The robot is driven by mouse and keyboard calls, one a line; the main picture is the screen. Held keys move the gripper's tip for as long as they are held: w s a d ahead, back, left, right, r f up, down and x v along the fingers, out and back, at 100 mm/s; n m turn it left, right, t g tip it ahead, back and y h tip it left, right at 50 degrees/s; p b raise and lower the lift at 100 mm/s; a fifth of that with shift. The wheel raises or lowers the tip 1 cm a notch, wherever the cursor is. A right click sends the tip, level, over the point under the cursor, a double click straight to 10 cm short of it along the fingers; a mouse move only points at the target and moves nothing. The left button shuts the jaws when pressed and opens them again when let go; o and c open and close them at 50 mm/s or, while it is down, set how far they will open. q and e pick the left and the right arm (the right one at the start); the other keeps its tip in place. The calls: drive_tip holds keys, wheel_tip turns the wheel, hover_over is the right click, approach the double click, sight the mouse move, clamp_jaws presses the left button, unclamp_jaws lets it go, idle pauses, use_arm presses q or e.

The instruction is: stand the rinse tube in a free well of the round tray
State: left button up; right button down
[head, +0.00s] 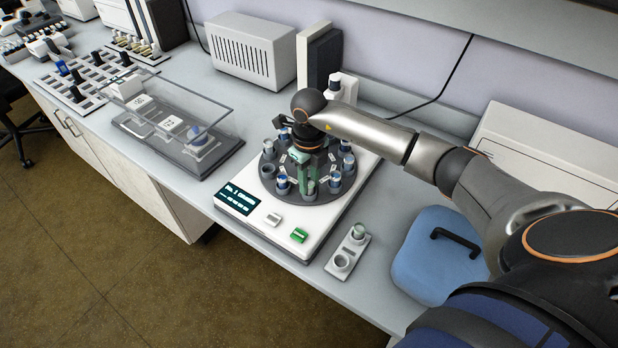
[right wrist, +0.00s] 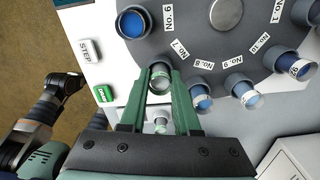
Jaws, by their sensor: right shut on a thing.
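My right gripper (head: 309,190) reaches down over the front part of the round tray (head: 268,187). Its green fingers are shut on a tube, the rinse tube (right wrist: 160,82), which shows grey and glassy with a pale rim in the right wrist view. The tube is upright at the tray's rim, in line with the label No. 7 (right wrist: 180,47). The fingers hide its sides and lower end, so I cannot tell if it sits in the well or hangs just above. Blue-filled tubes stand in the neighbouring wells (right wrist: 131,23) (right wrist: 201,98).
The tray sits on a white instrument (head: 340,215) with a display and buttons. A small grey two-hole holder (head: 348,250) in front has one hole empty and a tube in the other. A blue lidded box (head: 425,265) stands right; a clear-covered stand (head: 175,120) left.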

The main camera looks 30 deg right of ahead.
sight(309, 180)
drive_tip(key=shift+f, duration=0.1)
drive_tip(key=c, duration=0.6)
unclamp_jaws()
drive_tip(key=shift+c, duration=0.2)
wheel_tip(309, 180, up, 12)
drive_tip(key=b, duration=0.1)
drive_tip(key=shift+r, duration=0.2)
